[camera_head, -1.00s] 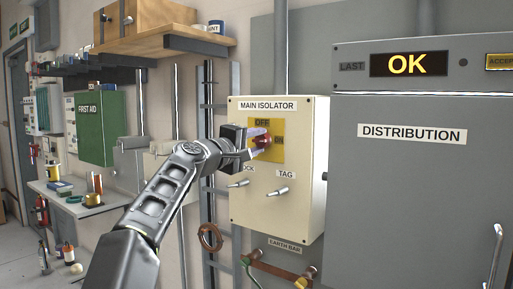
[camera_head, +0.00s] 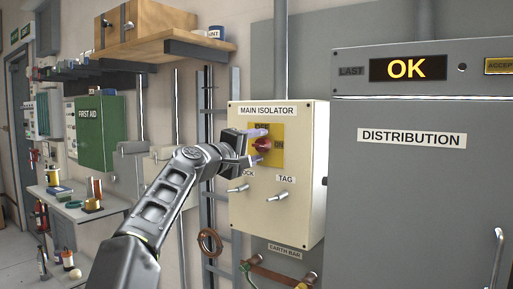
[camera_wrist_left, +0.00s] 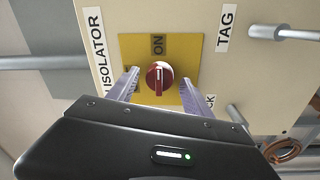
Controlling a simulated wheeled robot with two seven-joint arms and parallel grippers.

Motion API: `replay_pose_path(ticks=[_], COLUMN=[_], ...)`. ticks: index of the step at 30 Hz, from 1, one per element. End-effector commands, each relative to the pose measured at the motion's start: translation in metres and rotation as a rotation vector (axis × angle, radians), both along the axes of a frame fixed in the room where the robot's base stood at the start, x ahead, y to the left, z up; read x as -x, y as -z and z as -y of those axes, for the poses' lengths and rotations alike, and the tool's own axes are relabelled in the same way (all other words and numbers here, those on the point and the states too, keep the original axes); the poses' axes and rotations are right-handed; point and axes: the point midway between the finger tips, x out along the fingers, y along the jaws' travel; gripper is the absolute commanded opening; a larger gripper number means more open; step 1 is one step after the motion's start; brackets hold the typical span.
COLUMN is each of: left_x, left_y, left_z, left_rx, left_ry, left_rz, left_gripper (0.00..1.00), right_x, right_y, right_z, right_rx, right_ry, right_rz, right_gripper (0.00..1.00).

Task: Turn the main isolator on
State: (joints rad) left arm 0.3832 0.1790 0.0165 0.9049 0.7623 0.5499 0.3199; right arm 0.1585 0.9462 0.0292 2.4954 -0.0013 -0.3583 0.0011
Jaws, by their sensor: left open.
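The main isolator (camera_head: 240,215) is a cream wall box with a yellow plate and a red rotary knob (camera_head: 265,145). OFF is at the plate's top and ON at its right. In the left wrist view the red knob (camera_wrist_left: 159,77) has its grip bar in line with the ON label (camera_wrist_left: 158,45), with a pale mark on the ON side. My left gripper (camera_head: 262,146) is open at the plate, one finger above the knob and one below. In the left wrist view its fingers (camera_wrist_left: 160,80) stand either side of the knob, with visible gaps. My right gripper is not in view.
Two metal pegs, labelled LOCK and TAG (camera_head: 278,197), stick out below the plate. The grey distribution cabinet (camera_head: 410,190) stands close on the right, its display reading OK. A copper earth bar (camera_head: 280,275) is below. A shelf and a bench are at left.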

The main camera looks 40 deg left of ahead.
Motion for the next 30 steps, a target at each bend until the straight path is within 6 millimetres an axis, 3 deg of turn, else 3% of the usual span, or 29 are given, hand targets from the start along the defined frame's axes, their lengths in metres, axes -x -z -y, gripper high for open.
replay_pose_path(ticks=[6,11,24,30], left_x=[0.002,0.016,0.100,0.119], left_y=[0.000,0.002,0.008,0.008], left_z=[0.000,0.000,0.002,0.002], left_rx=[0.000,0.000,0.000,0.000], left_ry=[-0.001,-0.002,-0.001,0.000], left_rz=[0.001,0.003,0.002,0.000], left_gripper=[0.58,0.58,0.58,0.58], right_x=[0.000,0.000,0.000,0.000], right_y=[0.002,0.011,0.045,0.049], right_z=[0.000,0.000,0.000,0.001], right_rx=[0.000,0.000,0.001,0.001], right_ry=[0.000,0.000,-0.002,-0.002], right_rz=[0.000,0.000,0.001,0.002], right_gripper=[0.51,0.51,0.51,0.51])
